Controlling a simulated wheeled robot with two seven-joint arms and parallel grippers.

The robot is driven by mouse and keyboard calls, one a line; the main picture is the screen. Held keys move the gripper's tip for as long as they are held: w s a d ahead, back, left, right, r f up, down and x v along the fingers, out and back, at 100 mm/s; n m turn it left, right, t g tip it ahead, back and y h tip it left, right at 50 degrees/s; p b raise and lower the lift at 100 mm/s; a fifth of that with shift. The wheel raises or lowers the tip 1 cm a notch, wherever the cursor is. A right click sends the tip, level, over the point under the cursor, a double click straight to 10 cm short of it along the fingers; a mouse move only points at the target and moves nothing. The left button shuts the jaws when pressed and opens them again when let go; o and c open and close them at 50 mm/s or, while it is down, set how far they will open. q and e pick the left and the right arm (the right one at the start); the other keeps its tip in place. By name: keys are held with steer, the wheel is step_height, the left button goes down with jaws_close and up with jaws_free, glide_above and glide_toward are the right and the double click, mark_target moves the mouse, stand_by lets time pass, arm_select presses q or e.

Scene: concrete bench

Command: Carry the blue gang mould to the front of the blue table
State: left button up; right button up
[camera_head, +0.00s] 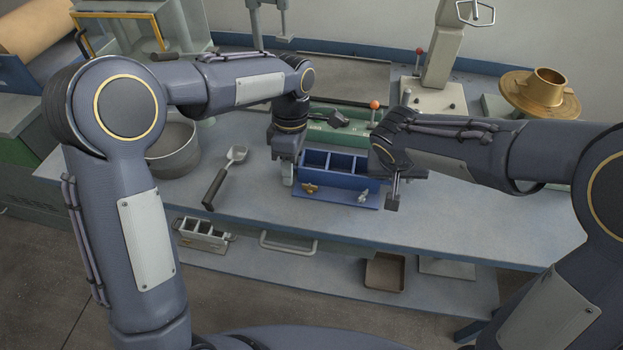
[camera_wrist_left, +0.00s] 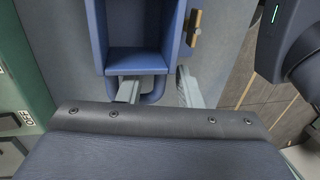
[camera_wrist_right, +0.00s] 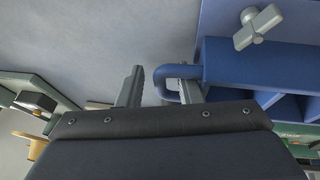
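The blue gang mould (camera_head: 335,183) sits on the blue table (camera_head: 450,215) near its front edge, with open compartments, a brass wing nut and a grey wing nut on its front side. My left gripper (camera_head: 288,174) is at its left end; in the left wrist view the fingers (camera_wrist_left: 158,91) stand apart, one inside the blue end handle and one outside it. My right gripper (camera_head: 393,190) is at its right end; in the right wrist view the fingers (camera_wrist_right: 160,90) are also apart, either side of part of the other handle. The mould's right end is partly hidden by my right gripper.
A scoop (camera_head: 224,178) and a round metal pan (camera_head: 172,150) lie left of the mould. A green device (camera_head: 333,134) with an orange knob stands close behind it. A steel mould (camera_head: 203,234) and brown tray (camera_head: 385,272) are on the lower shelf. The table's right front is clear.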

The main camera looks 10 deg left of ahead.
steer(key=shift+r, duration=0.1)
arm_select(q)
step_height(320, 180, up, 12)
steer(key=w, duration=0.2)
steer(key=shift+w+d+f, duration=0.15)
steer(key=shift+f, duration=0.05)
arm_select(e)
steer(key=v, duration=1.2)
